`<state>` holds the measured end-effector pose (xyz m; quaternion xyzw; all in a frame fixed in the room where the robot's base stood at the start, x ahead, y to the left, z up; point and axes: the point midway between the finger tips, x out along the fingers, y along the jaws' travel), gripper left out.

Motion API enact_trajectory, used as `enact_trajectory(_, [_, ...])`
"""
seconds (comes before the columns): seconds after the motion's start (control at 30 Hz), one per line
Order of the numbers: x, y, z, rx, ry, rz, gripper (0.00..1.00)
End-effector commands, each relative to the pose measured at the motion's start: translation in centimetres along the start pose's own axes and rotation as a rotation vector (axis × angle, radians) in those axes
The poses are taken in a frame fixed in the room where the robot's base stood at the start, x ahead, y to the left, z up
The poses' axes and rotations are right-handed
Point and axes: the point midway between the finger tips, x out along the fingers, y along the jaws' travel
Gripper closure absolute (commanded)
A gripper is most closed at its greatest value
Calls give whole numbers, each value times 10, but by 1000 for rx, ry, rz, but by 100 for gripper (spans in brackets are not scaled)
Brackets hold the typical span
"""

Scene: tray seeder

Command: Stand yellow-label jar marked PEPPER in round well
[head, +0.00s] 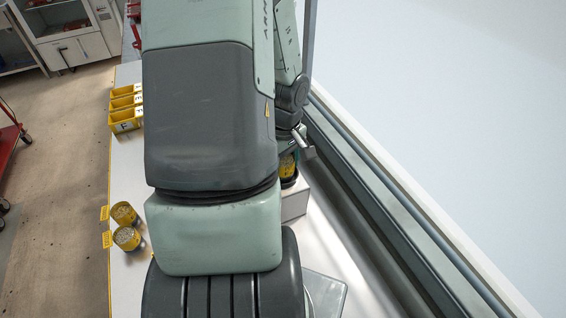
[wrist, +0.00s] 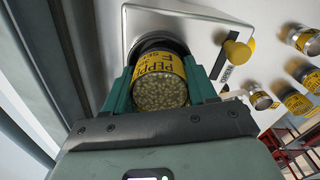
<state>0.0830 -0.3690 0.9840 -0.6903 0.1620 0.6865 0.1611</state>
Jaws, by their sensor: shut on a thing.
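The jar with the yellow PEPPER label (wrist: 160,80) is between the two green fingers of my gripper (wrist: 156,100) in the wrist view. My gripper is shut on it. The jar's far end is at the dark round well (wrist: 160,44) on a pale box (wrist: 200,28); I cannot tell how deep it sits. In the head view the jar (head: 287,166) shows upright above a black ring on the box (head: 294,206), partly hidden by my arm. My gripper (head: 300,148) is mostly hidden there.
Yellow bins (head: 125,121) stand further back. A window ledge (head: 390,220) runs along the right.

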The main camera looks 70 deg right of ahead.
Motion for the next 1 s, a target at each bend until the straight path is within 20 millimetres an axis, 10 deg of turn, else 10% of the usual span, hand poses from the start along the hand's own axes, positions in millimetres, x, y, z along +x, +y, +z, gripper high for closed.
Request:
enact_trajectory(0.7, [13,0,-4,0,0,5,83])
enact_trajectory(0.73, [13,0,-4,0,0,5,42])
enact_trajectory(1.0, [8,0,-5,-2,2,6,19])
